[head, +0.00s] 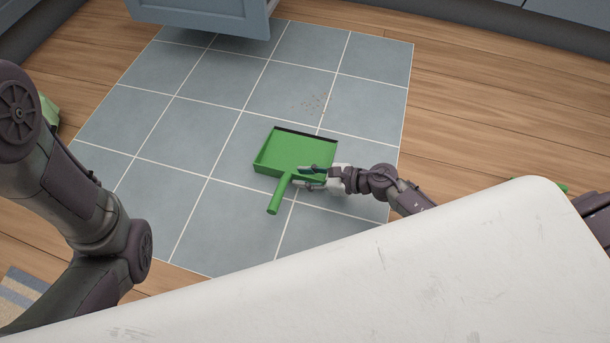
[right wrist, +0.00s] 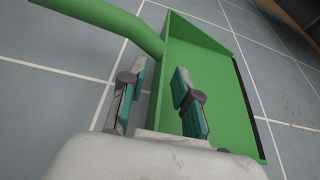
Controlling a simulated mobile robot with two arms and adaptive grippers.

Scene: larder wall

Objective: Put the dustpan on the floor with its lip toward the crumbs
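The green dustpan (head: 288,152) appears to lie flat on the grey tiles, with its handle (head: 278,197) toward me. Its dark lip (head: 306,136) faces away from me, toward the crumbs (head: 313,101), which are a short way beyond it. My right gripper (head: 316,177) is at the pan's back edge, right of the handle. In the right wrist view its fingers (right wrist: 158,92) stand on either side of the pan's back wall (right wrist: 157,105), one outside and one inside, with gaps showing. My left arm shows, but its gripper is out of view.
A blue cabinet front (head: 205,15) juts out at the top. A white surface (head: 420,270) covers the lower right. A green object (head: 48,112) is partly hidden behind my left arm. A striped mat (head: 20,292) lies lower left.

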